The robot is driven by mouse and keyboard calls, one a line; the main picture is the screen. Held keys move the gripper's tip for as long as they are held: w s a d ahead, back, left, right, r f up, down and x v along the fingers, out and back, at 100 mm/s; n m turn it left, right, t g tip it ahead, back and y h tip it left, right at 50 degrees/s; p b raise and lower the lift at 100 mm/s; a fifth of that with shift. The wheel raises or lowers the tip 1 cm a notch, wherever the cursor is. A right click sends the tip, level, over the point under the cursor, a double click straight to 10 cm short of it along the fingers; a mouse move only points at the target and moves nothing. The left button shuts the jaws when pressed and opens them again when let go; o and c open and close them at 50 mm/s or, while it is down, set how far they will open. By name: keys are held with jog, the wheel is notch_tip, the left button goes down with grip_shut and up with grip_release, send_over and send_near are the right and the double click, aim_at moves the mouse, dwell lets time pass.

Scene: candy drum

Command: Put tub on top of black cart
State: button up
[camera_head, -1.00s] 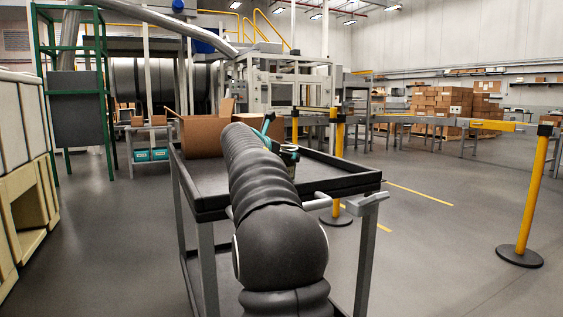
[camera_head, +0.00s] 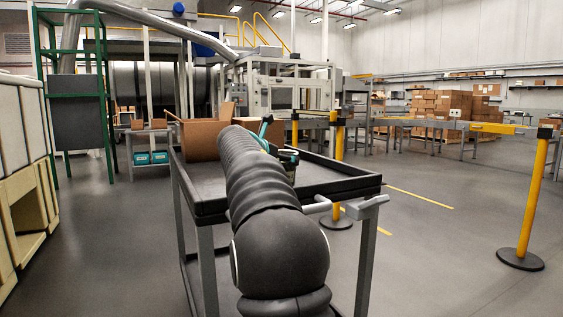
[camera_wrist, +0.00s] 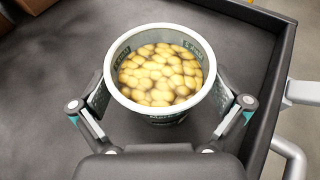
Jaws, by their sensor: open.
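The tub (camera_wrist: 160,112) is a round container with a pale rim and dark green label, filled with yellow oval candies. In the wrist view it stands upright on the black cart (camera_wrist: 45,90), near the cart's right raised edge. The cart (camera_head: 335,178) is also in the head view, with my arm stretched over it. My gripper (camera_wrist: 162,88) is open, with one finger on each side of the tub. I cannot tell whether the fingers touch it. In the head view my arm hides most of the gripper and the tub.
An open cardboard box (camera_head: 200,138) sits at the cart's far left. A grey handle (camera_head: 345,206) sticks out at the cart's near right. Yellow barrier posts (camera_head: 530,205) stand to the right. Cream cabinets (camera_head: 22,165) stand at the left. Floor between cart and posts is clear.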

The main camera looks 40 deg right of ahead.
jog(key=v, duration=1.1)
